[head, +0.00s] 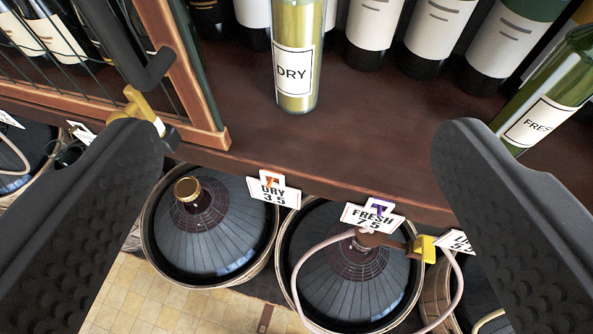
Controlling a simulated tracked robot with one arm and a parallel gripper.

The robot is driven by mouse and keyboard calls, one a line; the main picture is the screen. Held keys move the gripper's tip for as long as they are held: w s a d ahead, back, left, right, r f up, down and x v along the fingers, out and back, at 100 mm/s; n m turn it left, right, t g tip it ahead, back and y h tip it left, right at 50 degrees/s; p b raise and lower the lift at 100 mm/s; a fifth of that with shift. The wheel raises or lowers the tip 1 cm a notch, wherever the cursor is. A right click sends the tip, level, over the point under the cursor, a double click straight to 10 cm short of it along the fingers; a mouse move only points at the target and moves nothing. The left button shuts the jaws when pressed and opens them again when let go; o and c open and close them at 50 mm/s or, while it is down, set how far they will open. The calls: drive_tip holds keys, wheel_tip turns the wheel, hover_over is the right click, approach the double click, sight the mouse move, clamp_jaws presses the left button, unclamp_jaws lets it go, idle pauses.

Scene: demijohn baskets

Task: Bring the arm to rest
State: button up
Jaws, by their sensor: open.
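My gripper (300,185) shows in the head view with its two dark, bumpy fingers wide apart, one at each side of the picture. It is open and nothing is between the fingers. Beyond the gap a bottle labelled DRY (293,65) stands upright on the dark wooden shelf (235,125). The left fingertip appears close to the wooden door frame and a yellow latch (138,105); I cannot tell whether it touches them.
Below the shelf stand a demijohn tagged DRY 3.5 (212,235) and one tagged FRESH 7.5 (352,275) with a hose and yellow tap. A wire-mesh door (190,75) is at left. A FRESH bottle (550,100) leans at right. Several bottles line the back.

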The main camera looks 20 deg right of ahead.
drive_tip(key=shift+s+a, duration=0.15)
drive_tip(key=shift+s, duration=0.25)
drive_tip(key=w+a+f+n+t+y+b, duration=0.2)
drive_tip(key=a+f+b, duration=0.5)
drive_tip(key=a+f, duration=0.8)
drive_tip(key=w+a+n+y, duration=0.1)
drive_tip(key=a, duration=0.2)
drive_tip(key=shift+w+a+f+y+b, duration=0.2)
drive_tip(key=shift+w+f+y+b, duration=0.1)
drive_tip(key=shift+w+y+b, duration=0.1)
